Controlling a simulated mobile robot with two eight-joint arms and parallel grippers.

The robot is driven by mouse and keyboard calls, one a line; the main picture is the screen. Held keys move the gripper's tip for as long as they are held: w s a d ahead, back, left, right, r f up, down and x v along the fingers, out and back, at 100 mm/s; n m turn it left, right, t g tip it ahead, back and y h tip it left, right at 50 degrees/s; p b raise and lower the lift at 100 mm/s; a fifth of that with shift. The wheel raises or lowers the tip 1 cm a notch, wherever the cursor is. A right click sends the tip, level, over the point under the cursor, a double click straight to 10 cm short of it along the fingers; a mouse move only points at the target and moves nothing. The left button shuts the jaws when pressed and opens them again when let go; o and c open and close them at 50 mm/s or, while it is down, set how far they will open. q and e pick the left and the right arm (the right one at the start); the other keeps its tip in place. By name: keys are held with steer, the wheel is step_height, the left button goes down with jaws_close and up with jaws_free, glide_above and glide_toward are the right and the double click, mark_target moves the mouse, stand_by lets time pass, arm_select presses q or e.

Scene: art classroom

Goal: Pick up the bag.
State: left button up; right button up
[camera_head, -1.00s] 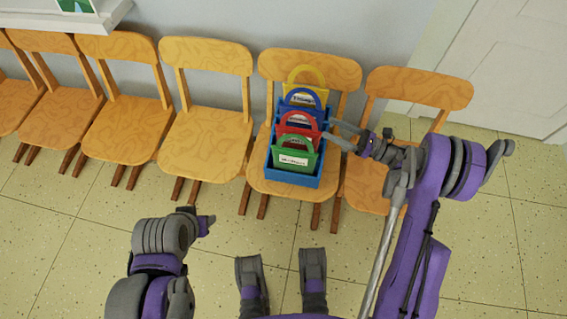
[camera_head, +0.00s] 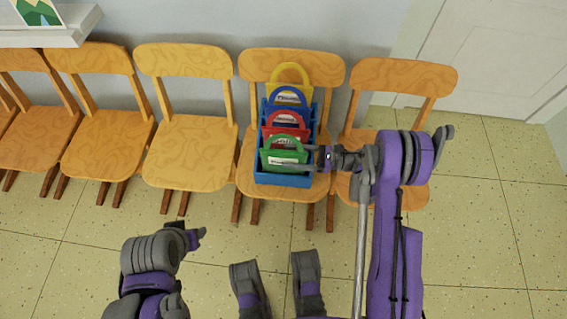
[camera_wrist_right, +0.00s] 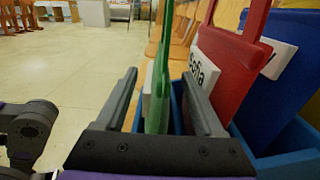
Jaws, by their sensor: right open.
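A green bag (camera_head: 283,157) with a looped handle and a white label stands frontmost in a blue crate (camera_head: 283,181) on a chair. Red (camera_head: 287,133), blue (camera_head: 289,105) and yellow (camera_head: 290,82) bags stand in a row behind it. My right gripper (camera_head: 319,158) is at the crate's right side, level with the green bag. In the right wrist view its open fingers (camera_wrist_right: 160,76) stand on either side of the green bag (camera_wrist_right: 158,95), seen edge-on. The red bag (camera_wrist_right: 229,75) is beyond the right finger. My left gripper (camera_head: 190,236) is low left, away from the crate; its jaws are unclear.
The crate's chair (camera_head: 245,178) stands in a row of wooden chairs along the wall, with an empty chair (camera_head: 187,155) on its left and another (camera_head: 405,88) on its right, partly behind my right arm. The tiled floor (camera_head: 90,255) in front is clear.

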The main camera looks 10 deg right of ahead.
steer(key=shift+x, duration=0.95)
steer(key=shift+c, duration=0.2)
jaws_close()
stand_by(0.5)
